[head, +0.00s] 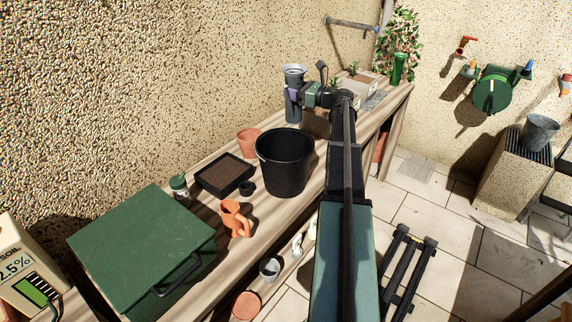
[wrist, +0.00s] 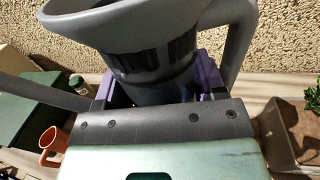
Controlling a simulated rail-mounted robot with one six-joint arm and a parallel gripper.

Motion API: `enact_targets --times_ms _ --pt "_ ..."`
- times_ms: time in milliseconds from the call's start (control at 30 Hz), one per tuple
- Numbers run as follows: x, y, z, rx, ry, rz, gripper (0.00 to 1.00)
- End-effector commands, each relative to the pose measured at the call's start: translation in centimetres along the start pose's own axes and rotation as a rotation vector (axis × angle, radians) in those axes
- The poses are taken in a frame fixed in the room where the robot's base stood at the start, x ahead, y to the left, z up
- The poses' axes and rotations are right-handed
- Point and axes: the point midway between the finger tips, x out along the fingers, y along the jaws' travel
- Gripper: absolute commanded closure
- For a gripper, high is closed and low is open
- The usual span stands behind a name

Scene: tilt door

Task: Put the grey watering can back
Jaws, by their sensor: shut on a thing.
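The grey watering can (head: 293,73) is upright near the back edge of the wooden bench, against the wall. In the wrist view the can (wrist: 150,40) fills the top, with its spout at the upper left and its handle at the right. My gripper (head: 291,92) is shut around the can's body; its purple pads also show in the wrist view (wrist: 155,90). The can's base is partly hidden, and I cannot tell whether it touches the bench top.
On the bench (head: 208,207) stand a black bucket (head: 284,165), a soil tray (head: 224,175), an orange jug (head: 234,218), a terracotta pot (head: 248,143) and a green box (head: 140,245). A planter box (head: 365,82) is right of the can. A metal bucket (head: 539,130) stands on a stone block.

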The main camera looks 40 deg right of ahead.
Motion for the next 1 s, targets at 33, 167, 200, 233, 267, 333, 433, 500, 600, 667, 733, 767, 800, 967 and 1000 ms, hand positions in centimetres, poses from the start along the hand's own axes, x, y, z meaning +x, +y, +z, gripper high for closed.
enact_targets --times_ms 33,167,200,233,267,333,433,500,600,667,733,767,800,967,1000 --pt "-0.3 -0.6 -0.2 0.0 -0.001 -0.007 0.75" --pt "-0.8 -4.2 -0.6 0.0 -0.001 -0.087 0.76" --pt "-1.1 -5.7 -0.7 0.0 -0.001 -0.129 0.76" --pt "-1.2 -6.9 -0.8 0.0 -0.001 -0.165 0.76" --pt "-1.4 -7.9 -0.8 0.0 -0.001 -0.199 0.76" --pt "-1.8 -10.2 -0.9 0.0 -0.001 -0.279 0.75" --pt "-2.2 -12.1 -0.8 0.0 -0.001 -0.366 0.75" --pt "-2.3 -12.4 -0.8 0.0 -0.001 -0.393 0.75" --pt "-2.4 -12.4 -1.4 0.0 -0.001 -0.395 0.75" --pt "-2.4 -12.4 -2.5 0.0 -0.001 -0.394 0.75" --pt "-2.3 -12.4 -4.5 0.0 0.0 -0.393 0.75" --pt "-2.3 -12.4 -5.5 0.0 0.0 -0.393 0.75" --pt "-2.3 -12.4 -6.9 0.0 0.0 -0.393 0.75" --pt "-2.3 -12.4 -12.6 0.0 -0.001 -0.392 0.75" --pt "-2.3 -12.4 -13.9 0.0 -0.001 -0.392 0.75"
